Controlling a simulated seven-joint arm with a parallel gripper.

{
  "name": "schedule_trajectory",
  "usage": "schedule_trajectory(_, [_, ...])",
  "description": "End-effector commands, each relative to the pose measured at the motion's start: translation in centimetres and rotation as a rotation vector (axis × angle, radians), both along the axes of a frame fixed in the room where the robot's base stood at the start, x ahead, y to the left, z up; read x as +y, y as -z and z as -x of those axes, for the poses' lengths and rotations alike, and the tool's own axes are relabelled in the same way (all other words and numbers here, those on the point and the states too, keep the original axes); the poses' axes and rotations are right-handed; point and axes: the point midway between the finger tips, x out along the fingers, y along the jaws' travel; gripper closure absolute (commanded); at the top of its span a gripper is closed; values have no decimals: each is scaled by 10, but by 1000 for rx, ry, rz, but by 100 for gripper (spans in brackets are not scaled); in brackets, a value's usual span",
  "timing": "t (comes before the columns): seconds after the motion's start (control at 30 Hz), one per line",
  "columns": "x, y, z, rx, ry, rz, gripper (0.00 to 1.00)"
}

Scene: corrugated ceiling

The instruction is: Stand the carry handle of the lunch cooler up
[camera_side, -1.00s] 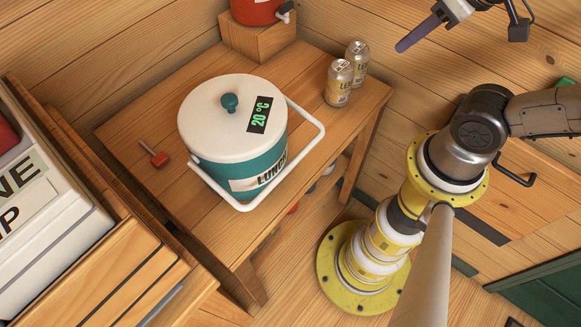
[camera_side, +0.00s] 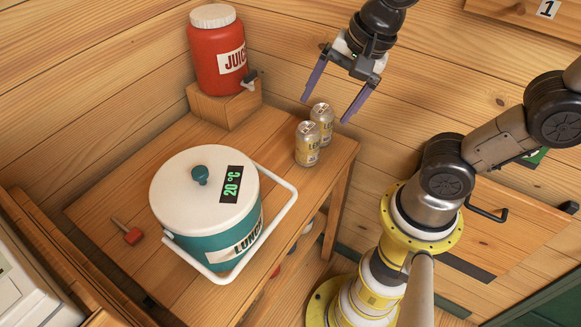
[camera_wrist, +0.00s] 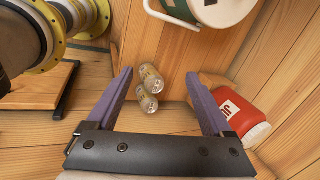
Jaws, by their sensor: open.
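The lunch cooler (camera_side: 205,205) stands on the wooden table in the side view, with a teal body, a white lid, a teal knob and a "20 °C" display. Its white carry handle (camera_side: 271,235) hangs folded down around the front right side, sloping below the lid rim. In the wrist view, part of the cooler (camera_wrist: 208,8) shows at the top edge, with a bit of the white handle (camera_wrist: 165,17). My gripper (camera_side: 331,108) is open and empty, above and behind the cans, apart from the cooler. Its purple fingers also show in the wrist view (camera_wrist: 160,95).
Two drink cans (camera_side: 307,144) stand on the table right of the cooler, below my gripper. A red juice dispenser (camera_side: 217,55) sits on a wooden block (camera_side: 222,106) at the back. A small red-ended tool (camera_side: 133,236) lies left of the cooler. Wooden walls close off the back.

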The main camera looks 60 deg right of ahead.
Motion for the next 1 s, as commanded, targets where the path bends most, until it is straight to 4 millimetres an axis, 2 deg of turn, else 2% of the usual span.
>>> schedule_trajectory(0.17, [38,32,-22,157,243,-80,15])
schedule_trajectory(0.23, [57,51,-27,228,307,-78,15])
schedule_trajectory(0.4, [90,87,-23,337,249,-9,15])
schedule_trajectory(0.57, [99,97,-16,364,210,18,15])
schedule_trajectory(0.77, [99,106,-15,364,209,18,15])
schedule_trajectory(1.0, [99,127,-15,364,209,18,15])
